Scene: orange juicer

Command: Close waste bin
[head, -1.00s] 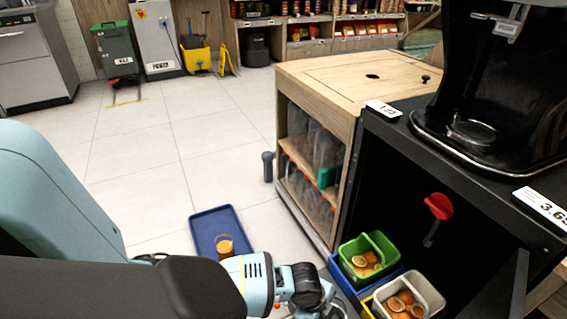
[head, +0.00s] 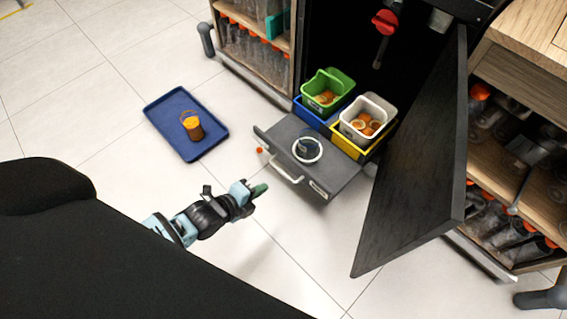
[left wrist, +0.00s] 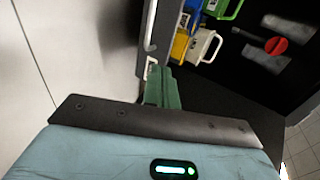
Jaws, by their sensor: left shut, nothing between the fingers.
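The waste bin is a pulled-out drawer (head: 335,180) with a grey front and a metal handle (head: 284,171), below the black cabinet. Behind its front sit a green bin (head: 322,82) and a white bin (head: 381,106), both holding orange scraps. My left gripper (head: 261,189) is shut and empty, just left of and below the handle in the head view. In the left wrist view its green fingers (left wrist: 161,84) are close to the drawer front, with the handle (left wrist: 150,27) just beyond. I cannot tell whether they touch it. My right gripper is not in view.
A black cabinet door (head: 415,175) stands open to the right of the drawer. A blue tray (head: 160,108) with a glass of juice (head: 193,126) lies on the floor to the left. Wooden shelves stand on both sides.

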